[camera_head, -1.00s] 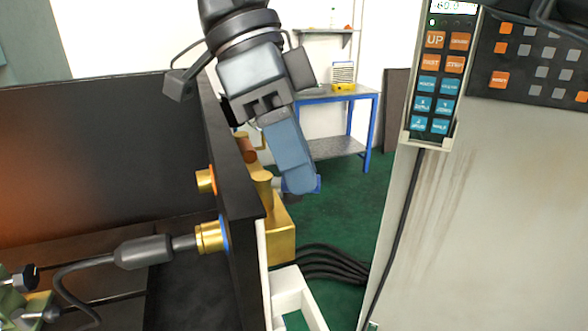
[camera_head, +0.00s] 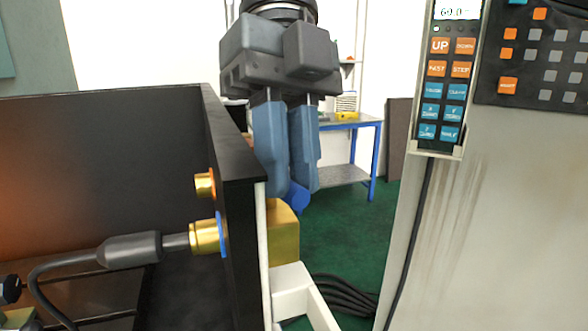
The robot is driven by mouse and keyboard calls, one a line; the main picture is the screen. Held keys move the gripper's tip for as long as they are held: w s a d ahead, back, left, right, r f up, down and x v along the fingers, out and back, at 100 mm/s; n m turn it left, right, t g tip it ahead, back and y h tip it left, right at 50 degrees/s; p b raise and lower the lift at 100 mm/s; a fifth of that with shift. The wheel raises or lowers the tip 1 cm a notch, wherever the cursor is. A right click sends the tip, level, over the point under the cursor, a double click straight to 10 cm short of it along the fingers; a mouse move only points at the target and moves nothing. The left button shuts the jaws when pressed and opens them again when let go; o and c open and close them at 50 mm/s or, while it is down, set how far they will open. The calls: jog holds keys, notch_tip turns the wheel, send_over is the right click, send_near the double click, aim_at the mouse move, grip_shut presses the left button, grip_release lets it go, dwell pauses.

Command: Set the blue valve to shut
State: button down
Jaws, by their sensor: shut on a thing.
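The blue valve handle (camera_head: 297,198) shows as a small blue piece above a brass valve body (camera_head: 284,230), just beyond the edge of the black panel. My gripper (camera_head: 290,188) points down from above, its two blue-grey fingers on either side of the handle and shut on it. The fingers hide most of the handle, so its exact angle is hard to tell.
The black panel (camera_head: 236,160) stands close left of my gripper, with brass fittings (camera_head: 205,237) and a grey cable connector (camera_head: 132,250). A control pendant (camera_head: 445,90) hangs on a pale cabinet (camera_head: 500,220) at right. A blue workbench (camera_head: 345,174) stands behind.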

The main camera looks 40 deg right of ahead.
jog(key=shift+a+m+y+b, duration=0.2)
jog(key=shift+m+y+b, duration=0.1)
jog(key=shift+m, duration=0.5)
jog(key=c, duration=1)
grip_release()
jog(key=shift+c, duration=0.2)
